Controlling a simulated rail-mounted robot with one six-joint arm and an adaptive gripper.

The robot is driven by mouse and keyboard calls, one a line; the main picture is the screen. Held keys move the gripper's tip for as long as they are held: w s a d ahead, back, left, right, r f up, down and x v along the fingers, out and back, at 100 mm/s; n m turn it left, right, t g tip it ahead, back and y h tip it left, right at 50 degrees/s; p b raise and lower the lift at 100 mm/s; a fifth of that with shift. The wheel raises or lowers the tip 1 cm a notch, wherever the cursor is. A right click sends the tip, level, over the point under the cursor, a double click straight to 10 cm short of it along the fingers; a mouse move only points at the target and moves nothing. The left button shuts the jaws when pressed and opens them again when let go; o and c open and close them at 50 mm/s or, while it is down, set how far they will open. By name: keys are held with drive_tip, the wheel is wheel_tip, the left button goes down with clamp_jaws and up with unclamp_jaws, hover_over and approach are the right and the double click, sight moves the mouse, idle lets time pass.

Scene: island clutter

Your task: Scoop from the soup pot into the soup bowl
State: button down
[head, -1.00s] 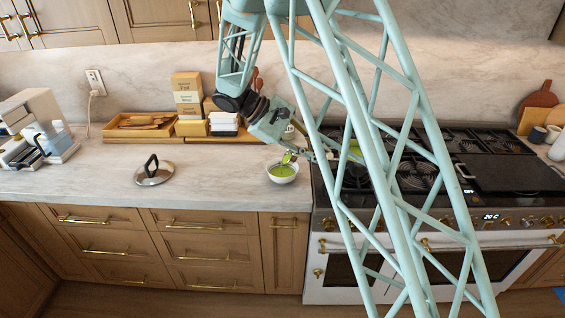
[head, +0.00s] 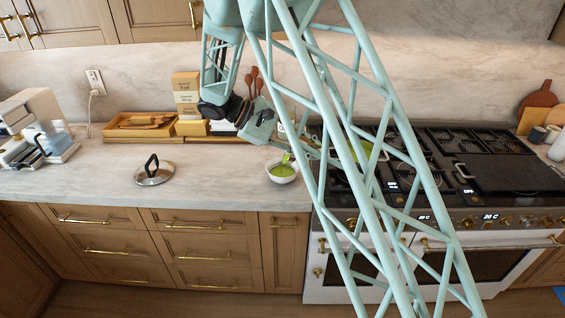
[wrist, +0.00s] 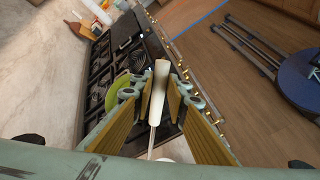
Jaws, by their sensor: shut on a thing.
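The white soup bowl (head: 281,178) stands on the counter left of the stove, with green soup inside. My gripper (wrist: 160,97) is shut on the ladle, whose pale handle (wrist: 160,80) stands between the finger pads in the wrist view. A thin shaft runs from it toward the bottom of that view. In the head view a small green part, seemingly the ladle's head (head: 287,157), is just above the bowl's back rim; whether it touches is unclear. The soup pot (head: 372,150) on the stove is mostly hidden behind my arm; its green soup shows in the wrist view (wrist: 118,86).
A pot lid (head: 154,175) lies on the counter left of the bowl. A wooden tray (head: 140,133), boxes (head: 187,95) and wooden spoons stand along the back wall. A coffee machine (head: 35,125) is at far left. Counter between lid and bowl is clear.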

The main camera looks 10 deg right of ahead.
drive_tip(key=shift+a, duration=0.15)
drive_tip(key=shift+w+a+r+g+h+p, duration=0.15)
drive_tip(key=shift+a+r+h, duration=0.25)
drive_tip(key=shift+a, duration=0.3)
drive_tip(key=shift+w+a+r+g+h+p, duration=0.15)
drive_tip(key=shift+a+r+h, duration=0.15)
drive_tip(key=shift+a+h, duration=0.35)
drive_tip(key=shift+w+a+r+h+p, duration=0.15)
drive_tip(key=shift+a+r+h, duration=0.2)
drive_tip(key=shift+a, duration=0.6)
drive_tip(key=shift+w+a+r+g+h, duration=0.1)
drive_tip(key=shift+w+a+h, duration=0.1)
drive_tip(key=shift+a+h, duration=0.45)
drive_tip(key=shift+w+a+r+g+h, duration=0.15)
drive_tip(key=shift+a+h, duration=0.2)
drive_tip(key=shift+a, duration=0.6)
drive_tip(key=shift+w+a+r+g+h, duration=0.1)
drive_tip(key=shift+w+a+h, duration=0.1)
drive_tip(key=shift+a+h, duration=0.45)
drive_tip(key=d+y, duration=0.2)
drive_tip(key=d, duration=0.1)
drive_tip(key=s+d+y, duration=0.1)
drive_tip(key=shift+d+f, duration=0.4)
